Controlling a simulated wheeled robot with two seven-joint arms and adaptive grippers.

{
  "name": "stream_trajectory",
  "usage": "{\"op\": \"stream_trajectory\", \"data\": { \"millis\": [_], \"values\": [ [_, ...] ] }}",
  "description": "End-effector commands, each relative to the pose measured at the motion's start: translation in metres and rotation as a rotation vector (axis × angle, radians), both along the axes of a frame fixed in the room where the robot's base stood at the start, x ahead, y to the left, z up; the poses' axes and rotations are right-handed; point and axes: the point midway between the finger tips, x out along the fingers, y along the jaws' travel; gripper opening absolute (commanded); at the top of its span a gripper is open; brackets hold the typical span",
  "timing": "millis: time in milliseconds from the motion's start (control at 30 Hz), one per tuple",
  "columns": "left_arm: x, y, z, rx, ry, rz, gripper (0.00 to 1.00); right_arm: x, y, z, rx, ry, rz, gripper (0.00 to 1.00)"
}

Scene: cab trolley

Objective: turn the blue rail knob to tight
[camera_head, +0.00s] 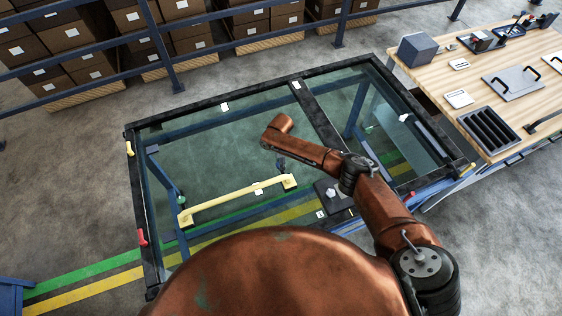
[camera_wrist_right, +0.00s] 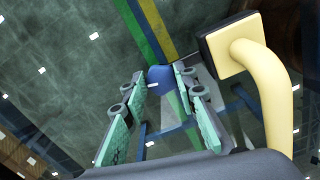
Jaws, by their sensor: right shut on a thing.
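In the right wrist view, the blue rail knob (camera_wrist_right: 160,75) is between the tips of my right gripper (camera_wrist_right: 158,88). The teal finger pads lie on both sides of it, so the gripper is shut on the knob. The pads hide part of the knob, and I cannot read its setting. A small white mark (camera_wrist_right: 153,85) shows near its lower edge. In the head view, my copper right arm reaches over the trolley frame (camera_head: 210,98), and its wrist hides most of the gripper and the knob. My left gripper is in neither view.
A yellow handle (camera_head: 232,200) lies close to the gripper; it also shows in the right wrist view (camera_wrist_right: 275,75). A wooden workbench (camera_head: 440,78) with trays stands at right.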

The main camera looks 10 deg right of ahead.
Motion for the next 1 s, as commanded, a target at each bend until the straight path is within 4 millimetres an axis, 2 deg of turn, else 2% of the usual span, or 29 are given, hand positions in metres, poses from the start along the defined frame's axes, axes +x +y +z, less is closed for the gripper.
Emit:
{"op": "stream_trajectory", "data": {
  "millis": [1000],
  "values": [
    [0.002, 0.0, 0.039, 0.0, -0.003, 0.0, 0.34, -0.004, 0.004, 0.001, 0.0, 0.002, -0.959, 0.02]
  ]
}}
